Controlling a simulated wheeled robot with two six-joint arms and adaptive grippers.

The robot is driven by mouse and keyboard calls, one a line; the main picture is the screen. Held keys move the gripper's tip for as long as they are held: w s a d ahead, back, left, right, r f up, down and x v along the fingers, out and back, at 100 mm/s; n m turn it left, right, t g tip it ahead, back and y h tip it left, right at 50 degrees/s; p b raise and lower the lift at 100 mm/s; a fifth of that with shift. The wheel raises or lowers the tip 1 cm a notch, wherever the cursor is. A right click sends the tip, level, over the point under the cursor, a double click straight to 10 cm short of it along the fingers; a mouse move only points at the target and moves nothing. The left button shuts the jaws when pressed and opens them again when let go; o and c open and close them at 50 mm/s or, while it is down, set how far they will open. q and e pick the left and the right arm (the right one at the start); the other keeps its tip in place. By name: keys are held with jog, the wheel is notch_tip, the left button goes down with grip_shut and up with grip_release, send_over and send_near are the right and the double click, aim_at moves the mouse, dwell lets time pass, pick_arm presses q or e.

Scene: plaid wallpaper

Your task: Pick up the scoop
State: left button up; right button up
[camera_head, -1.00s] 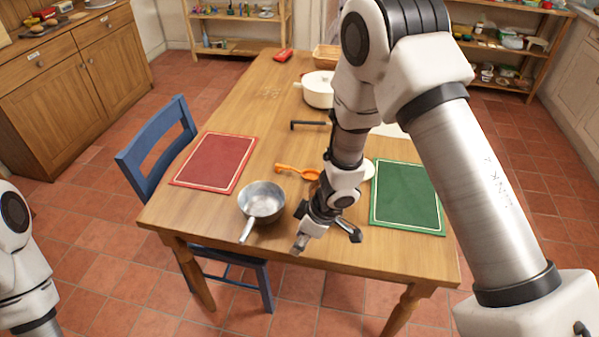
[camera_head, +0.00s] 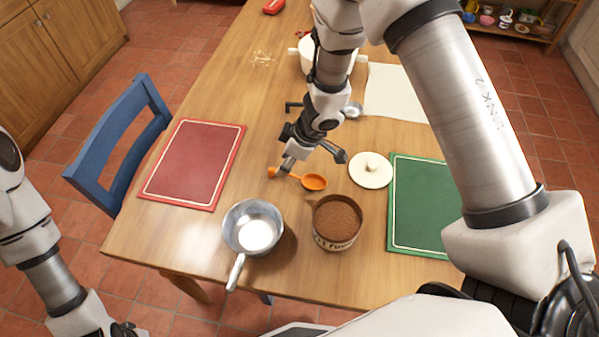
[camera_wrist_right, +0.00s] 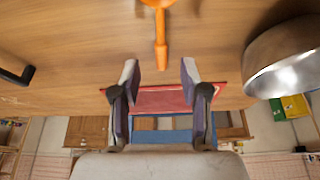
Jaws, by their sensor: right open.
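The orange scoop (camera_head: 314,182) lies on the wooden table, its bowl to the right and its handle to the left. In the right wrist view its handle (camera_wrist_right: 160,50) points down between the fingertips, and its bowl is cut off at the top edge. My right gripper (camera_head: 313,161) is open and empty, just behind the scoop in the head view. The fingers (camera_wrist_right: 160,70) stand either side of the line of the handle, with no contact visible. Part of my left gripper (camera_head: 122,329) shows at the bottom edge; its fingers are cut off.
A metal saucepan (camera_head: 240,212) and a container of brown powder (camera_head: 336,235) stand in front of the scoop. A white lid (camera_head: 370,170) and a green mat (camera_head: 408,235) are to the right. A red mat (camera_head: 190,160) lies left. A white pot (camera_head: 309,62) stands farther back.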

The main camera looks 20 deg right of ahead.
jog(key=x, duration=0.4)
jog(key=shift+a+f+b, duration=0.1)
jog(key=shift+f+b, duration=0.3)
jog(key=shift+w+f, duration=0.15)
jog(key=shift+f, duration=0.05)
jog(key=shift+a+r, duration=0.1)
jog(key=shift+r, duration=0.1)
jog(key=shift+c, duration=0.4)
jog(key=shift+s, duration=0.25)
jog(key=c, duration=0.5)
grip_shut()
jog(key=shift+r, duration=0.1)
notch_tip(320, 180, up, 10)
jog(key=p, duration=0.4)
